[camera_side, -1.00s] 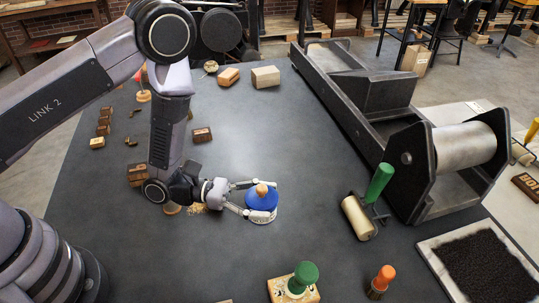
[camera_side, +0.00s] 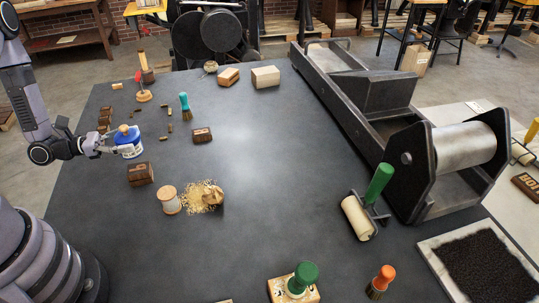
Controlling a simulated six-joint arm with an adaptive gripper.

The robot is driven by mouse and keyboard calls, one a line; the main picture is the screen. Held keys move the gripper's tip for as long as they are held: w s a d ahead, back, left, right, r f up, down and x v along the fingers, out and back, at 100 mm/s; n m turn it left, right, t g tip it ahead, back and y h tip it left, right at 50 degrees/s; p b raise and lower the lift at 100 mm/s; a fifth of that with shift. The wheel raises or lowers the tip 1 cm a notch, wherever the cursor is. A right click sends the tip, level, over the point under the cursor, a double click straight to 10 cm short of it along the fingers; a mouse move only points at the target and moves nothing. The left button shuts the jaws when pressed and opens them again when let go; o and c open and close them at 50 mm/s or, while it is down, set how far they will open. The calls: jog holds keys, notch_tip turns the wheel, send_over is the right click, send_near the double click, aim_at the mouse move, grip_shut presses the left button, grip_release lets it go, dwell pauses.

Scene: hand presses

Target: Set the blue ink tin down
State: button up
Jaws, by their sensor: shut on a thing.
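The blue ink tin (camera_side: 129,137), blue on top with a white lower part and a small orange knob, is at the left side of the dark table. It looks upright. My gripper (camera_side: 119,146) reaches in from the left and is shut on the tin. Part of the tin is hidden by the fingers. I cannot tell whether its base touches the table or is a little above it.
Small wooden blocks, several small brown pieces and a teal brush (camera_side: 185,106) surround the tin. A spool (camera_side: 169,199) and a spilled grainy heap (camera_side: 200,196) lie nearer. A large press (camera_side: 400,130) fills the right side. The table's middle is clear.

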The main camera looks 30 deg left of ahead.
jog(key=shift+s+a, duration=0.15)
jog(key=shift+a, duration=0.25)
jog(key=shift+w+a+f, duration=0.15)
jog(key=shift+w+f, duration=0.05)
jog(key=shift+w, duration=0.05)
jog(key=w+f, duration=0.1)
jog(key=w, duration=0.1)
jog(key=w+a+f, duration=0.1)
jog(key=w, duration=0.2)
jog(key=w+f, duration=0.1)
jog(key=w, duration=0.1)
jog(key=shift+w+a+f, duration=0.15)
jog(key=shift+a+f, duration=0.05)
jog(key=shift+a, duration=0.1)
jog(key=w+f, duration=0.2)
jog(key=w+a+f, duration=0.1)
jog(key=w+f, duration=0.2)
jog(key=shift+a+f, duration=0.1)
jog(key=shift+f, duration=0.15)
jog(key=shift+w+f, duration=0.15)
jog(key=shift+f, duration=0.8)
jog(key=shift+w+f, duration=0.1)
jog(key=shift+f, duration=0.8)
jog(key=shift+f, duration=0.1)
jog(key=o, duration=1.2)
